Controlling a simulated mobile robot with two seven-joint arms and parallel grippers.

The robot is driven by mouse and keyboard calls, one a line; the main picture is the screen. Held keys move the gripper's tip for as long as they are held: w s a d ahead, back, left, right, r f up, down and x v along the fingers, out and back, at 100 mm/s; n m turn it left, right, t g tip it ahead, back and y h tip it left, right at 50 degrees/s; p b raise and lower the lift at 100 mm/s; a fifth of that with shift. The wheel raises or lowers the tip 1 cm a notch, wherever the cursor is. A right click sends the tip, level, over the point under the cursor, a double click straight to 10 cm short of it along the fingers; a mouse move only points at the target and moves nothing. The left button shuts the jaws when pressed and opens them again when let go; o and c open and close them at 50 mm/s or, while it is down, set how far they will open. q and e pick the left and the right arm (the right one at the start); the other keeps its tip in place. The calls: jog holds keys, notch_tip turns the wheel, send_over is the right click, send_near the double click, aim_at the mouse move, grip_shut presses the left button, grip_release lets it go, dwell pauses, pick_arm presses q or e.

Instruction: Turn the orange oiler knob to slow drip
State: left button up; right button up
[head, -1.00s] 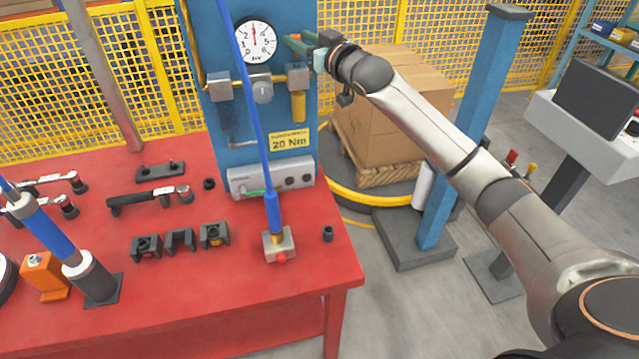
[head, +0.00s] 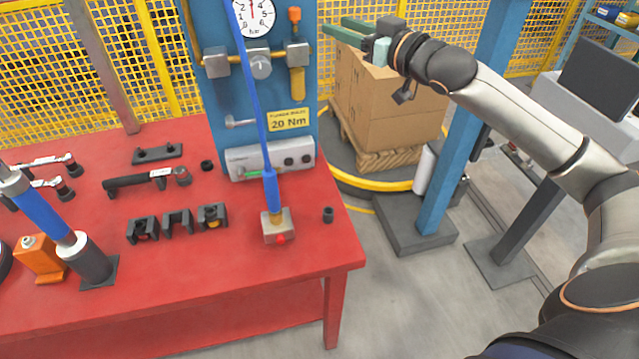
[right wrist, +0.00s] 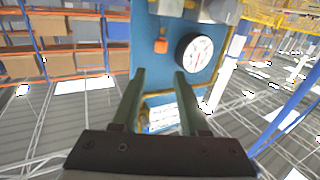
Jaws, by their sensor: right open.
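The orange oiler knob (head: 294,14) sits at the top of the oiler on the blue panel (head: 222,75), right of the pressure gauge (head: 252,14). I cannot read the knob's setting. My left gripper is out of view.
The red table (head: 225,290) carries clamps, wrenches and a metal block (head: 277,226) under a blue hose (head: 255,110) that hangs before the panel. Stacked cartons (head: 395,112) and a blue post (head: 450,150) stand right, near my right arm.

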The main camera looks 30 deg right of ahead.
jog(key=s+a+f+g, duration=0.2)
jog(key=s+a+f, duration=0.1)
jog(key=f, duration=0.6)
jog(key=s+a+f+g+h, duration=0.1)
jog(key=s+a+f, duration=0.3)
jog(key=f, duration=0.4)
jog(key=s+a+f+g, duration=0.3)
jog(key=s+a+f, duration=0.1)
jog(key=f, duration=0.5)
jog(key=shift+f+n, duration=0.3)
jog(key=shift+h, duration=0.3)
